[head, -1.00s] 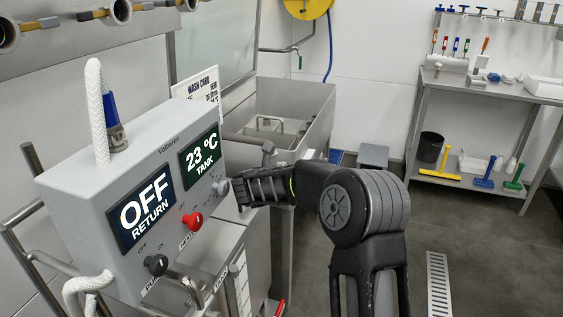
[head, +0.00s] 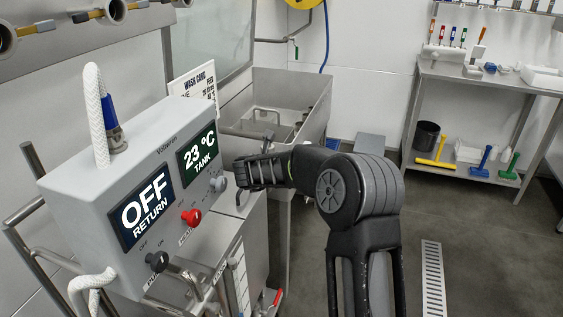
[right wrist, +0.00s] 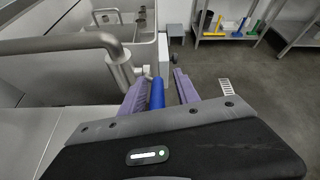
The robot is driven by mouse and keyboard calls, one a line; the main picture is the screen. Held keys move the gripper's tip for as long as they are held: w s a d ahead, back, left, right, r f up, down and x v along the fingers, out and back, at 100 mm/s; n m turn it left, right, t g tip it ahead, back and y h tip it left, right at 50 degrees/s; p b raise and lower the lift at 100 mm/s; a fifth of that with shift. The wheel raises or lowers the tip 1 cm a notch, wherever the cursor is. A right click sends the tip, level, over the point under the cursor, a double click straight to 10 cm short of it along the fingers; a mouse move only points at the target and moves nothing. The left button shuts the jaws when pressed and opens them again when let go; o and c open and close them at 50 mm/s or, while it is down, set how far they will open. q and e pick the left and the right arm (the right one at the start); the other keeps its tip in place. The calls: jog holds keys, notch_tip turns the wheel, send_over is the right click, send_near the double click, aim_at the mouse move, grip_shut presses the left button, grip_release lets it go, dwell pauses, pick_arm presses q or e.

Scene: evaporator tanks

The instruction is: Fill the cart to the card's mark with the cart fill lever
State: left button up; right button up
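My right gripper (head: 243,175) is beside the right edge of the grey control box (head: 75,195), in front of the steel trough. In the right wrist view, its two purple fingers (right wrist: 162,90) are apart with a blue lever handle (right wrist: 157,93) between them. The handle is close to the left finger, with a gap on the right; I cannot tell if it touches. The handle is hidden in the head view. The wash card (head: 192,90) stands behind the box; its lines are mostly too small to read. A pale scale strip (head: 241,285) is on the steel body below. My left gripper is not in view.
The box displays read OFF RETURN (head: 146,212) and 23 °C TANK (head: 198,155). A red knob (head: 191,217) and a black knob (head: 157,261) are on its front. A steel pipe (right wrist: 60,43) runs left of the fingers. Floor at right is free before the shelf table (head: 490,80).

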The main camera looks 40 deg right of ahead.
jog(key=shift+a, duration=0.1)
jog(key=shift+s+a+r, duration=0.1)
jog(key=shift+a, duration=0.15)
jog(key=v, duration=0.7)
jog(key=shift+s+b, duration=0.15)
jog(key=shift+b, duration=0.3)
jog(key=shift+d, duration=0.1)
dwell(6.4)
